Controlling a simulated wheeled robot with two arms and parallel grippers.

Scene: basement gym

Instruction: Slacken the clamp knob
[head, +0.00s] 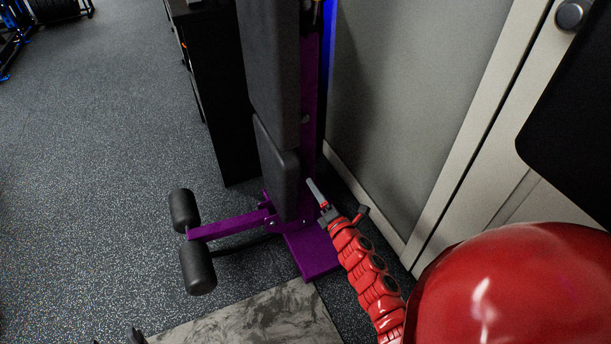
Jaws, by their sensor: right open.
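The purple gym machine (318,252) stands in the middle, with black pads on its upright and two black foam rollers low on the left. A small grey round piece (305,118) shows on the purple upright; I cannot tell if it is the clamp knob. My right gripper (337,198) is open, its fingers apart and nothing visible between them. It is over the machine's base, right of the lower pad, below the grey piece in the picture. Small dark parts at the bottom left edge (134,337) may be my left gripper, mostly cut off.
A black cabinet (222,100) stands behind the machine. A grey wall panel (410,90) and a pale door with a round grey knob (573,14) close off the right. A grey marbled slab (260,318) lies in front. The speckled floor (90,170) on the left is clear.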

